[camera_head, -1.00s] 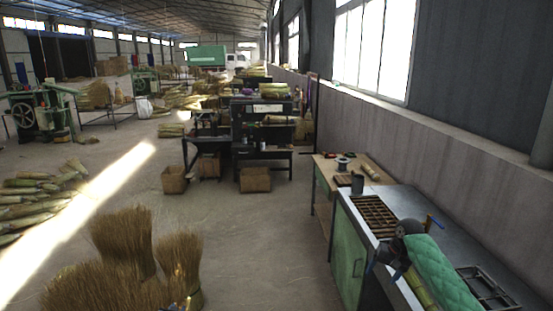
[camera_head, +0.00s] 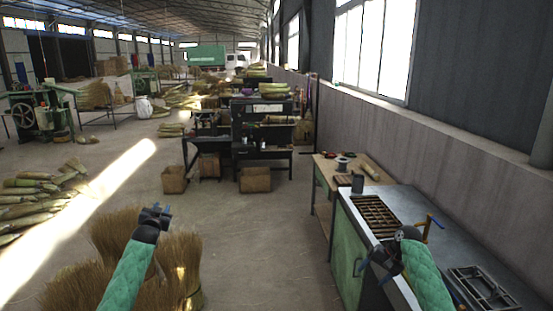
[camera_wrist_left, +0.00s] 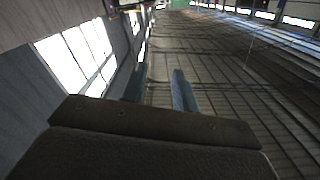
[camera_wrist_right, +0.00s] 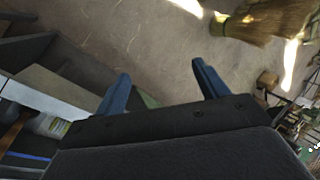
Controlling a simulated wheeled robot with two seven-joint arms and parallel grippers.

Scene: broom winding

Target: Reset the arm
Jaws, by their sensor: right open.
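My left gripper (camera_head: 155,213) is raised in front of straw broom bundles (camera_head: 180,262) at the lower left of the head view. In the left wrist view its two blue fingers (camera_wrist_left: 160,88) are apart with nothing between them. My right gripper (camera_head: 369,262) is over the left edge of the metal-topped bench (camera_head: 395,200), pointing left. In the right wrist view its fingers (camera_wrist_right: 164,85) are wide apart and empty. No object is held by either gripper.
A slotted tray (camera_head: 376,216) and a dark metal frame (camera_head: 483,287) are on the bench. A wooden table (camera_head: 328,170) stands behind it. The floor (camera_head: 265,235) between the straw bundles and the bench is clear. Cardboard boxes (camera_head: 255,180) lie farther off.

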